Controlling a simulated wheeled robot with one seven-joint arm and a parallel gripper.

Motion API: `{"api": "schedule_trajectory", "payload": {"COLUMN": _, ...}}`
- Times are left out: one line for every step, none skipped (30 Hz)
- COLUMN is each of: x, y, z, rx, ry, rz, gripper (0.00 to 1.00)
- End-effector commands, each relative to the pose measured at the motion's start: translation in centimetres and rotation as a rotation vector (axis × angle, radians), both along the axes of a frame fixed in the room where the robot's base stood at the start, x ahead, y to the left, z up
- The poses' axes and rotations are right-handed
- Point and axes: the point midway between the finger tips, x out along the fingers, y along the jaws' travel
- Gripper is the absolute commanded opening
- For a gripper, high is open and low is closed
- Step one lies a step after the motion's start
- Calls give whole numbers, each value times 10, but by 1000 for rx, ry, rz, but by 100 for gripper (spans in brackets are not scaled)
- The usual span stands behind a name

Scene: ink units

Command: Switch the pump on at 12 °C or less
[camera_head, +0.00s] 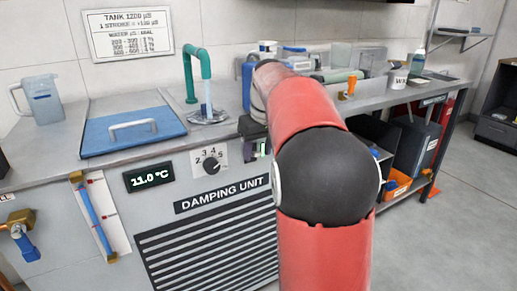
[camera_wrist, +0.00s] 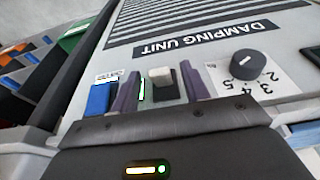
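The temperature display (camera_head: 149,176) on the damping unit's front reads 11.0 °C. In the wrist view, a cream rocker or lever switch (camera_wrist: 161,76) on a dark plate sits between my gripper's two purple fingers. My gripper (camera_wrist: 159,72) is open, with a finger on either side of the switch and visible gaps. A narrow green-lit strip (camera_wrist: 142,88) shows beside the switch. Whether the switch is on or off cannot be told. No pump label is readable.
A black knob (camera_head: 211,166) with a numbered dial is left of my gripper in the head view; it also shows in the wrist view (camera_wrist: 247,65). A blue block (camera_wrist: 100,97) lies beyond one finger. The counter (camera_head: 200,132) holds a blue lid (camera_head: 130,133) and a green tap (camera_head: 196,75).

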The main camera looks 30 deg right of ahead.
Motion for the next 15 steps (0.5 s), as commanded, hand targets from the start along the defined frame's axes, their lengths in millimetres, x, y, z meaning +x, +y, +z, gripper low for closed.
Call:
{"api": "schedule_trajectory", "payload": {"x": 0, "y": 0, "z": 0, "rx": 0, "ry": 0, "rz": 0, "gripper": 45}}
{"api": "schedule_trajectory", "payload": {"x": 0, "y": 0, "z": 0, "rx": 0, "ry": 1, "rz": 0, "gripper": 45}}
{"api": "schedule_trajectory", "payload": {"x": 0, "y": 0, "z": 0, "rx": 0, "ry": 1, "rz": 0, "gripper": 45}}
{"api": "schedule_trajectory", "payload": {"x": 0, "y": 0, "z": 0, "rx": 0, "ry": 1, "rz": 0, "gripper": 45}}
{"api": "schedule_trajectory", "payload": {"x": 0, "y": 0, "z": 1, "rx": 0, "ry": 0, "rz": 0, "gripper": 45}}
{"api": "schedule_trajectory", "payload": {"x": -1, "y": 0, "z": 3, "rx": 0, "ry": -1, "rz": 0, "gripper": 45}}
{"api": "schedule_trajectory", "payload": {"x": -1, "y": 0, "z": 6, "rx": 0, "ry": -1, "rz": 0, "gripper": 45}}
{"api": "schedule_trajectory", "payload": {"x": -2, "y": 0, "z": 9, "rx": 0, "ry": -1, "rz": 0, "gripper": 45}}
{"api": "schedule_trajectory", "payload": {"x": -3, "y": -1, "z": 14, "rx": -1, "ry": -2, "rz": 0, "gripper": 45}}
{"api": "schedule_trajectory", "payload": {"x": -4, "y": -1, "z": 19, "rx": -1, "ry": -3, "rz": 0, "gripper": 45}}
{"api": "schedule_trajectory", "payload": {"x": -6, "y": -1, "z": 24, "rx": -1, "ry": -3, "rz": 0, "gripper": 45}}
{"api": "schedule_trajectory", "payload": {"x": -8, "y": -1, "z": 32, "rx": -1, "ry": -3, "rz": 0, "gripper": 45}}
{"api": "schedule_trajectory", "payload": {"x": -9, "y": -1, "z": 37, "rx": -1, "ry": -3, "rz": 0, "gripper": 45}}
{"api": "schedule_trajectory", "payload": {"x": -10, "y": -1, "z": 42, "rx": -1, "ry": -3, "rz": 0, "gripper": 45}}
{"api": "schedule_trajectory", "payload": {"x": -12, "y": -1, "z": 48, "rx": -1, "ry": -3, "rz": -1, "gripper": 45}}
